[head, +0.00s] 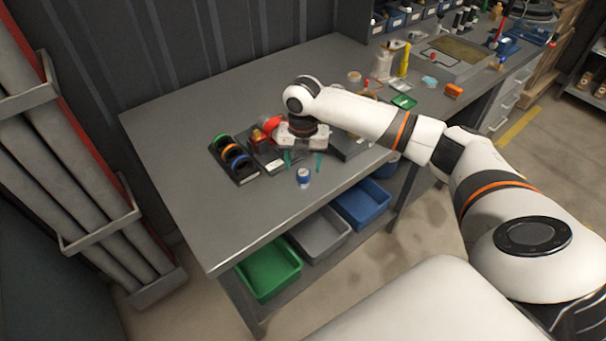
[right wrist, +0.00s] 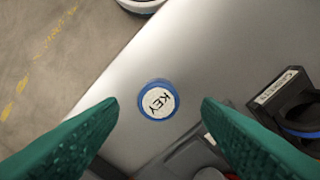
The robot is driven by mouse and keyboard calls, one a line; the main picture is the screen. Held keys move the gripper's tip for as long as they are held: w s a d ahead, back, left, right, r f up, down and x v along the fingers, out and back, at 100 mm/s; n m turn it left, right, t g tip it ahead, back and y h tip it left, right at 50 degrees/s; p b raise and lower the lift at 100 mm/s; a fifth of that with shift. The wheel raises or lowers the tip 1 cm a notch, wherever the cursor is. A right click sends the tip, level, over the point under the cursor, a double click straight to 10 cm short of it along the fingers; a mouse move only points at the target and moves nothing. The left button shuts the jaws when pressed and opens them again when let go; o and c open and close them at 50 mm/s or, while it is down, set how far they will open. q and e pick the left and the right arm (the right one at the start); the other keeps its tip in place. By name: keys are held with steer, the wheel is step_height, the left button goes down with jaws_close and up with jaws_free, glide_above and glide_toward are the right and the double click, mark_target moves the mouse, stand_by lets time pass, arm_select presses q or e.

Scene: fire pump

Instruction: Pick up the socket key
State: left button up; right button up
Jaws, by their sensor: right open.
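The socket key (head: 304,177) stands on the grey workbench near its front edge. It is a small upright piece with a white cap and a blue band. My right gripper (head: 303,162) is open, with green fingers pointing down just behind the key in the head view. In the right wrist view the fingertips of the right gripper (right wrist: 160,102) lie on either side of the key, apart from it. The key's lower part is hidden there. My left gripper is not in view.
A black rack (head: 242,178) with coloured rings stands left of the gripper, and a red item (head: 270,124) lies close behind it. Grey blocks (head: 350,147) stand to its right. Green, grey and blue bins (head: 268,270) sit below the bench. The bench's left part is clear.

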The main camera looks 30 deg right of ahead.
mark_target(304, 172)
step_height(304, 172, down, 4)
steer(key=shift+s+r+p, duration=0.1)
steer(key=shift+r+p, duration=0.1)
steer(key=shift+p, duration=0.2)
steer(key=shift+f, duration=0.2)
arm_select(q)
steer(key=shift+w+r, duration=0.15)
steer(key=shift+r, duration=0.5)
arm_select(e)
steer(key=c, duration=1.1)
